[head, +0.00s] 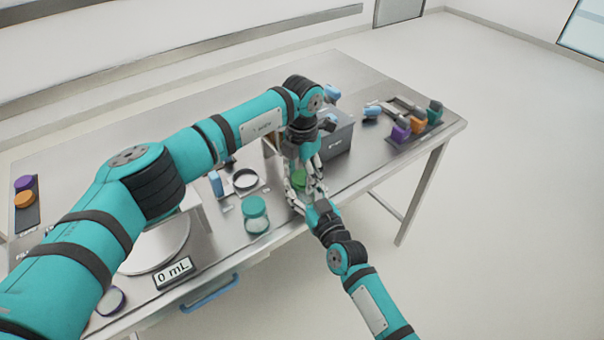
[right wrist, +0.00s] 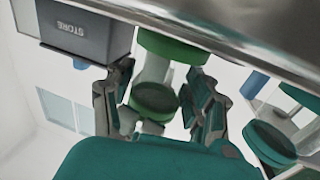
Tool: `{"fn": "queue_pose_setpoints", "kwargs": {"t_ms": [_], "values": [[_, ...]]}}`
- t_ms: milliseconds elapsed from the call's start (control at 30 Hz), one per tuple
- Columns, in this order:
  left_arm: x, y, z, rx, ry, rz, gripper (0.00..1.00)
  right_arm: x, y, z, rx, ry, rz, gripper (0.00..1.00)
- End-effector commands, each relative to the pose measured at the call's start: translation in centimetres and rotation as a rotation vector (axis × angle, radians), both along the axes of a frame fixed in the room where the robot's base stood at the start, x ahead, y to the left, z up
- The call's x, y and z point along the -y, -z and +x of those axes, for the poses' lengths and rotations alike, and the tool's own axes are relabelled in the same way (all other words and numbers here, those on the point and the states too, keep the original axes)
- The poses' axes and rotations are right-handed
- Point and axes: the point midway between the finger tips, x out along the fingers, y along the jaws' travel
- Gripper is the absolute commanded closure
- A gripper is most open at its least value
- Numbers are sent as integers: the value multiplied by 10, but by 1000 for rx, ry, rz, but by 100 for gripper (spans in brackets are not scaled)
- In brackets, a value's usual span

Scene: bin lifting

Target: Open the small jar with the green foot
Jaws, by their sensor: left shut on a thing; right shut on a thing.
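The small jar with the green foot (right wrist: 171,48) shows in the right wrist view, which is upside down, with a clear body and a second green disc (right wrist: 155,99) at its other end. In the head view only a green part of the jar (head: 299,180) shows between my grippers. My right gripper (head: 304,192) is shut on the jar from the front, its fingers either side of it in the wrist view. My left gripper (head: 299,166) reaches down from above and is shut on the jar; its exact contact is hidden.
A teal-lidded jar (head: 256,212) stands left of the grippers. A grey STORE bin (head: 338,138) stands behind right. A scale (head: 157,246) reading 0 mL is at left. A rack with coloured blocks (head: 415,135) is at right. The table's front edge is close below.

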Motion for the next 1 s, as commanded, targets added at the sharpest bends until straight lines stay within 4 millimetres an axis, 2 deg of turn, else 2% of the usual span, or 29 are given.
{"fn": "queue_pose_setpoints", "kwargs": {"t_ms": [700,1000], "values": [[0,-21,0,1,0,-1,86,0,0,0,0,0,-1,100],[0,-22,0,0,0,0,86,0,0,0,0,0,-1,100]]}}
